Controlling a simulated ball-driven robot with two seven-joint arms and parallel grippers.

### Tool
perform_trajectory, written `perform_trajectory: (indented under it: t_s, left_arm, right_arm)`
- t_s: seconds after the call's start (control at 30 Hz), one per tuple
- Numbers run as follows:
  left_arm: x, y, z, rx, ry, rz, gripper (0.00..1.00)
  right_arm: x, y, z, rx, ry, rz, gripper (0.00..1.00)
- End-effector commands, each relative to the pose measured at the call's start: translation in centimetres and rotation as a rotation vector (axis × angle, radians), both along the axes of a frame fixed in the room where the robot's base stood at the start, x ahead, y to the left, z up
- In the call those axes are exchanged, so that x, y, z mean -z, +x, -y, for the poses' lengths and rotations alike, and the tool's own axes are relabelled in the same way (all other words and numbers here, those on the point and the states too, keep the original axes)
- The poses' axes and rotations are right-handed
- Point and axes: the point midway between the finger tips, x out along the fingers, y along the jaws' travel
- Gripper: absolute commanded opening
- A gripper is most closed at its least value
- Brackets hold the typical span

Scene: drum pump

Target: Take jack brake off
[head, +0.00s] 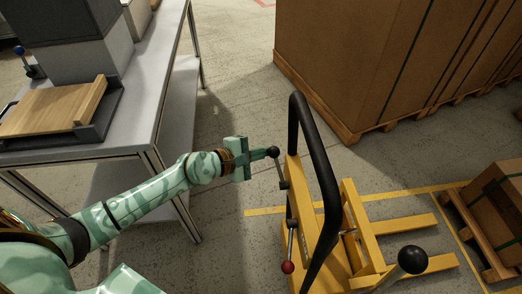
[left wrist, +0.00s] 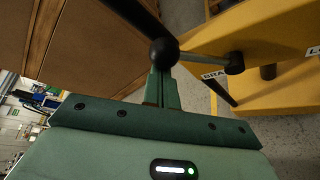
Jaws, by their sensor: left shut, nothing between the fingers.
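The yellow jack (head: 362,222) stands on the floor at the right of the head view, with a tall black handle loop (head: 327,185). The brake lever ends in a black ball (head: 273,152); it also shows in the left wrist view (left wrist: 163,52). Its metal rod (left wrist: 205,58) runs to a pivot on the yellow panel beside a partly hidden label starting "BRA". My left gripper (head: 262,154) is shut and empty, its fingertips right at the black ball. I cannot tell whether they touch. My right gripper is in neither view.
A second lever with a red ball (head: 288,267) and a large black knob (head: 412,259) are on the jack. A grey table (head: 150,95) stands left, near my arm. A big carton (head: 350,65) on a pallet is behind. A boxed pallet (head: 484,235) stands right.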

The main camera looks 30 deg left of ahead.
Motion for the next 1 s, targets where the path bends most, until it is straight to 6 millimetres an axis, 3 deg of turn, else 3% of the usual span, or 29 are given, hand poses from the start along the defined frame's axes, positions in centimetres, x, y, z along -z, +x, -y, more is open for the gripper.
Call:
perform_trajectory:
  t_s: [0.5,1.0]
  left_arm:
    - [-1.6,-3.1,2.1,0.001,0.219,0.323,0.0]
    - [-1.8,-3.9,2.7,0.0,0.282,0.416,0.0]
  right_arm:
    - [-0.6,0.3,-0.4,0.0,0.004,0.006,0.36]
    - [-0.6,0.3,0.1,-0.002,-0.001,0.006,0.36]
